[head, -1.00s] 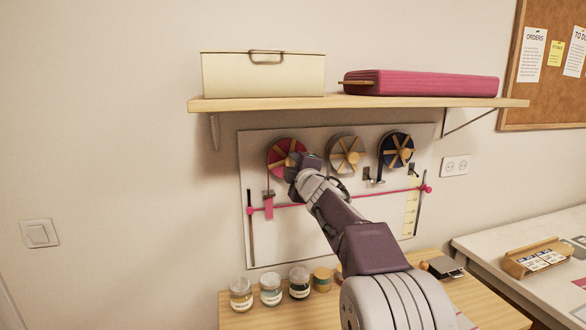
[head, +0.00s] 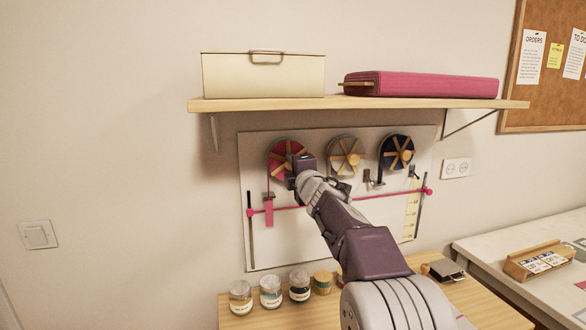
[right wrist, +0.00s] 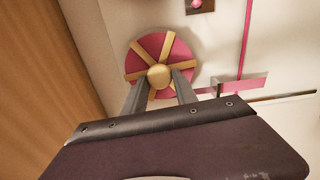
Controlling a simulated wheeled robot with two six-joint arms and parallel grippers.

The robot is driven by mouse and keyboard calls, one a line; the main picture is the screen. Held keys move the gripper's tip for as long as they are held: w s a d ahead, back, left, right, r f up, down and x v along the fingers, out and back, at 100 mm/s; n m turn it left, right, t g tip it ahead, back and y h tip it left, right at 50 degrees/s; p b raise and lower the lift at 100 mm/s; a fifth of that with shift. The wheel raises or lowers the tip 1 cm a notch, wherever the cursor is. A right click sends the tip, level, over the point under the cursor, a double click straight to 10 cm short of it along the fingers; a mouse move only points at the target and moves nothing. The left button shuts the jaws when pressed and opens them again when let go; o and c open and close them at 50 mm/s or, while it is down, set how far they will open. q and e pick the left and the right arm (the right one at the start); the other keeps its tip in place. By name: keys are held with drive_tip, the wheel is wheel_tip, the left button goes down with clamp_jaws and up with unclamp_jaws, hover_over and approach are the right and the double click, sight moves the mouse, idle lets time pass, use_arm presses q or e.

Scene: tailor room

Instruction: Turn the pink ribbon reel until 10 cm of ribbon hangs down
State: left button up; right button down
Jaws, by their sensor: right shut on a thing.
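The pink ribbon reel (head: 279,158) is on the left of the wall panel, with wooden spokes and a round yellowish hub knob (right wrist: 160,75) in the right wrist view. My right gripper (head: 296,170) covers the reel's right side in the head view. Its fingers are shut on the knob. Pink ribbon (head: 268,214) hangs below the reel, its lower end under the pink cross line (head: 374,197). A pale yellow marked scale (head: 411,217) is at the panel's right; its marks are too small to read. My left gripper is out of view.
A grey reel (head: 345,146) and a dark blue reel (head: 388,143) are to the right on the panel. A wooden shelf (head: 345,103) juts out above the reels. Several jars (head: 271,292) stand on the table below.

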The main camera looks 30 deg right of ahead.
drive_tip(key=shift+f, duration=0.1)
drive_tip(key=c, duration=1)
unclamp_jaws()
drive_tip(key=v, duration=0.9)
drive_tip(key=shift+a, duration=0.1)
